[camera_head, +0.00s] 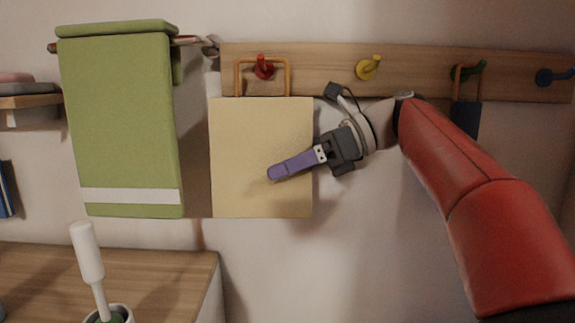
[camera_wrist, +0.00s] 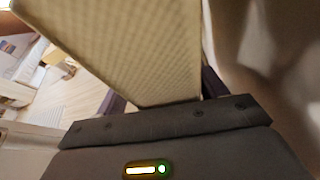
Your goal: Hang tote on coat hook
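The tote (camera_head: 238,128) is a flat pale yellow bag with a square orange handle (camera_head: 288,77). It hangs upright below the wooden hook rail. The handle frames the red coat hook (camera_head: 264,67) in the head view; I cannot tell whether its top bar rests on the hook. My gripper (camera_head: 285,168) reaches in from the right, with one purple finger across the tote's front; the other finger is hidden there. In the wrist view, the tote's woven side (camera_wrist: 150,55) fills the space between the two purple fingers (camera_wrist: 163,92), which look closed against it.
A green towel (camera_head: 120,120) hangs on a bar close left of the tote. Yellow (camera_head: 369,67), green (camera_head: 480,67) and blue (camera_head: 555,77) hooks continue rightward; a dark blue item (camera_head: 465,118) hangs under the green one. A wooden cabinet top (camera_head: 160,275) with a white-handled brush (camera_head: 87,252) stands lower left.

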